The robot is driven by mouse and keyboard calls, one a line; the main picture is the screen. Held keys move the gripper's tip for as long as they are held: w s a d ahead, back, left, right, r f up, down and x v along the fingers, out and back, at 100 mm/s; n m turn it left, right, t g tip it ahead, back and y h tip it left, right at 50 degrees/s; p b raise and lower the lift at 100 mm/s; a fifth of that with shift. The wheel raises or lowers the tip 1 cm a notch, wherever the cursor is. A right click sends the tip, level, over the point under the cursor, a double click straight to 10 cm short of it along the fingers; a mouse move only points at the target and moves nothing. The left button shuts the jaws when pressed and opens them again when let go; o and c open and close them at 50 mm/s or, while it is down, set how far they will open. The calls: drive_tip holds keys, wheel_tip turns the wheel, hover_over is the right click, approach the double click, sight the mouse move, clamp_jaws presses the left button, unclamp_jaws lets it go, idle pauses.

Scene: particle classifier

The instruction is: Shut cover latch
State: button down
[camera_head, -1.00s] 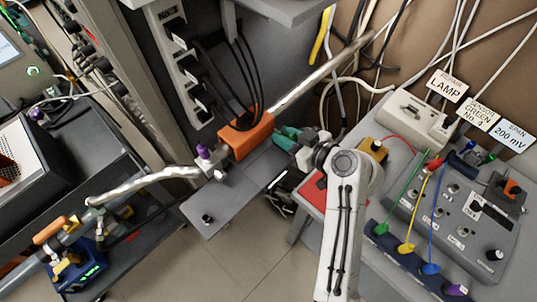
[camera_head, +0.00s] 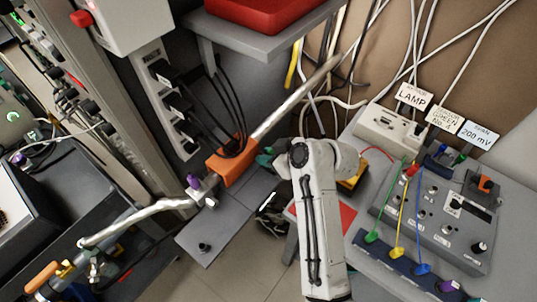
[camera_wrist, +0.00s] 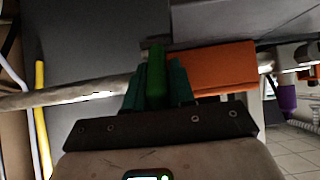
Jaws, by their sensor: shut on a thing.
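The orange cover (camera_head: 233,162) sits around a silver-wrapped pipe; it also shows in the wrist view (camera_wrist: 222,68). A bright green latch piece (camera_wrist: 155,78) stands at the cover's left end in the wrist view. My gripper (camera_wrist: 154,92), with teal fingers, is shut on this green piece, one finger at each side. In the head view my gripper (camera_head: 267,156) is mostly hidden behind my white arm, with a bit of teal showing at the cover's right end. Whether the latch is engaged cannot be told.
A purple knob (camera_head: 194,182) is on a pipe fitting left of the cover. Black cables hang down onto the cover. A grey shelf (camera_head: 262,42) with a red box is above. A grey instrument panel (camera_head: 440,225) with coloured leads stands at right.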

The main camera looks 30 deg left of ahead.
drive_tip(key=c, duration=1)
unclamp_jaws()
drive_tip(key=shift+c, duration=0.2)
drive_tip(key=b+v, duration=0.1)
drive_tip(key=v, duration=0.9)
drive_tip(key=shift+d+r, duration=0.2)
drive_tip(key=shift+d, duration=0.1)
